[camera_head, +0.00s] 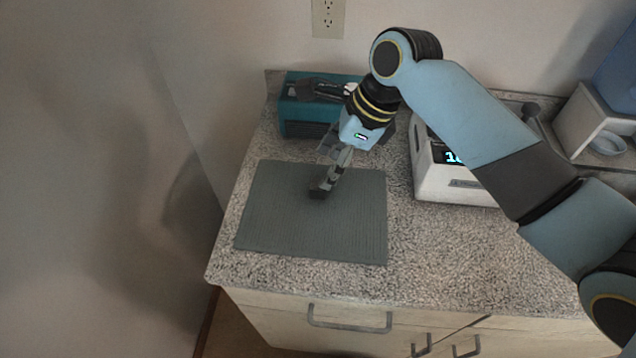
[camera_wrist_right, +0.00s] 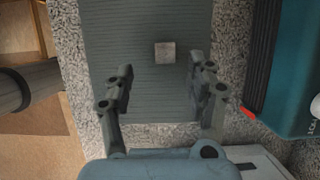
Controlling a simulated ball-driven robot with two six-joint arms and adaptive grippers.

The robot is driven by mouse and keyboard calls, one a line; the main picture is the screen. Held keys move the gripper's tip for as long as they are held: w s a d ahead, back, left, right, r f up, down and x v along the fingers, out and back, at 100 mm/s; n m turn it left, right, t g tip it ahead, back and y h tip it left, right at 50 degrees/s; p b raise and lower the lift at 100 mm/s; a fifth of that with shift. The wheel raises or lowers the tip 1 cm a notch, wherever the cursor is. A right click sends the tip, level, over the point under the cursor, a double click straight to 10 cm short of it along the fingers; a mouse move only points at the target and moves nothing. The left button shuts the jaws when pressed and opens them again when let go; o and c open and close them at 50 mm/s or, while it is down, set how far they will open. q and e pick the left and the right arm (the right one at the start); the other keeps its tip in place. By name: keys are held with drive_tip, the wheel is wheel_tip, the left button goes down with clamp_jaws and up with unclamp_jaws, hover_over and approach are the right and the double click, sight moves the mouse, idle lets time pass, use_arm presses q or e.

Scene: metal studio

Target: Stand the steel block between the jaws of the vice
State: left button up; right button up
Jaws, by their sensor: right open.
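The steel block is a small pale grey square in the right wrist view (camera_wrist_right: 165,53). It rests on the dark ribbed mat (camera_head: 285,220), which also shows in the wrist view (camera_wrist_right: 140,25). My right gripper (camera_head: 322,184) points down over the mat. Its two fingers stand apart in the wrist view (camera_wrist_right: 160,72), with the block visible just beyond the gap between them and nothing held. In the head view I cannot tell the block from the dark fingertips. I cannot make out a vice for certain. My left gripper is not in view.
A teal box-shaped thing (camera_head: 300,128) with dark parts on top stands behind the mat, partly covered by my right arm. A white device (camera_head: 440,187) with a lit display stands right of the mat. Speckled counter (camera_head: 440,250) is bare in front of it. A wall rises behind.

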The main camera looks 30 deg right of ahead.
sight(318, 188)
drive_tip(key=x, duration=0.5)
drive_tip(key=d+x, duration=0.1)
drive_tip(key=x, duration=0.1)
drive_tip(key=shift+w+f, duration=0.1)
drive_tip(key=shift+f, duration=0.2)
clamp_jaws()
